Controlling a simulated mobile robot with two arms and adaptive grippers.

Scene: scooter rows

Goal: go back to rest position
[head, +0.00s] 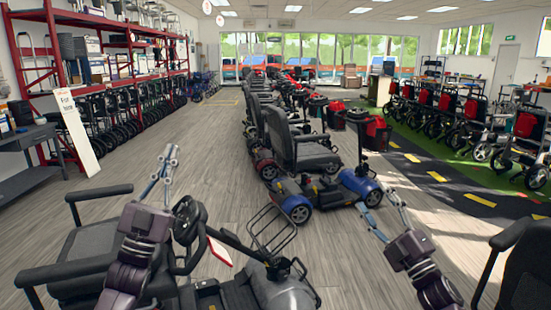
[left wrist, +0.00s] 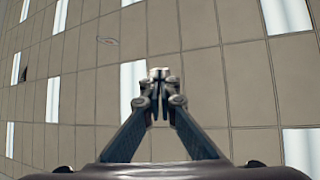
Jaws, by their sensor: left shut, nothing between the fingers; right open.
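My left gripper (head: 170,158) is raised at the left in the head view, its fingers pointing up and close together. In the left wrist view the left gripper (left wrist: 159,76) shows its fingertips meeting, with nothing between them, against the tiled ceiling and its light panels. My right gripper (head: 377,201) is raised at the right in the head view, its two fingers spread apart and empty. Neither gripper holds a thing.
A scooter with a wire basket (head: 272,232) stands close in front of me. A blue scooter (head: 365,187) heads a row behind it. Red shelving (head: 47,40) lines the left wall, with a grey bench (head: 30,140). Open wooden floor (head: 185,120) lies between.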

